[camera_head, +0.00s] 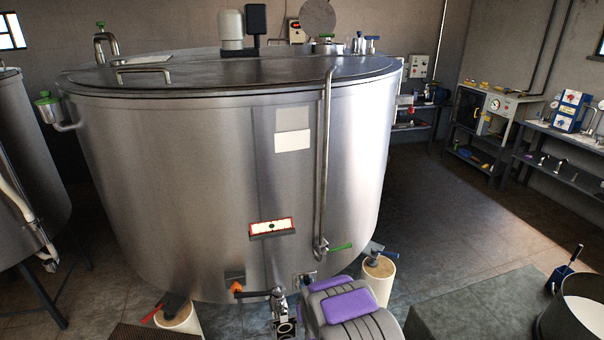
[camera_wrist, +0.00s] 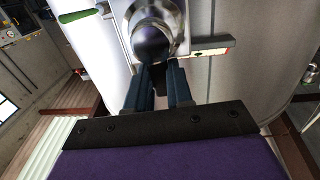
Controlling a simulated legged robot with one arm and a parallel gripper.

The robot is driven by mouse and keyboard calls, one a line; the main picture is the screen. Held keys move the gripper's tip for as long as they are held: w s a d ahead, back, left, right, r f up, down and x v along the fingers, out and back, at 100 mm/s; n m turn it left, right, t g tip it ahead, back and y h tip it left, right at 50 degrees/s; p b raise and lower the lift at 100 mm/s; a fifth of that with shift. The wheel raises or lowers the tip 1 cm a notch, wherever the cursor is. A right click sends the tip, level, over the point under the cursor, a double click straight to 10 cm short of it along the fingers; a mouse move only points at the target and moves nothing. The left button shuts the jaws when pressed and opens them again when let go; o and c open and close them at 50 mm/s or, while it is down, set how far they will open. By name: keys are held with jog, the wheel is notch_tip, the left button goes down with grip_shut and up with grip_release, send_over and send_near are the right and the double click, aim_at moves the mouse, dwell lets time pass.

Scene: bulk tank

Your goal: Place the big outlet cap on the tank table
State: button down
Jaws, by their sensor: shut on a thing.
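In the wrist view my gripper (camera_wrist: 158,72) has its two dark blue fingers close together at a shiny round metal piece, which I take to be the big outlet cap (camera_wrist: 157,14). The fingers are shut on it, and its near face looks dark. Whether it still touches the tank's outlet cannot be told. In the head view the big steel tank (camera_head: 215,170) fills the middle. A metal outlet valve (camera_head: 279,303) with a black handle sits low on its front. My purple-padded arm is just right of the valve; my fingers and the cap cannot be made out there. Which surface is the tank table is unclear.
A bench (camera_head: 564,148) with instruments and small metal fittings stands at the right wall, beside another shelf unit (camera_head: 474,154). Another tank (camera_head: 30,150) stands left. Open floor (camera_head: 450,215) lies right of the big tank.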

jog(key=s+d+r+m+h+b, duration=0.1)
jog(key=s+d+r+m+h, duration=0.1)
jog(key=d+r, duration=1)
notch_tip(320, 180, up, 2)
jog(key=shift+s+d+r+h, duration=0.1)
jog(key=shift+s+d+h, duration=0.15)
jog(key=shift+s+h, duration=0.75)
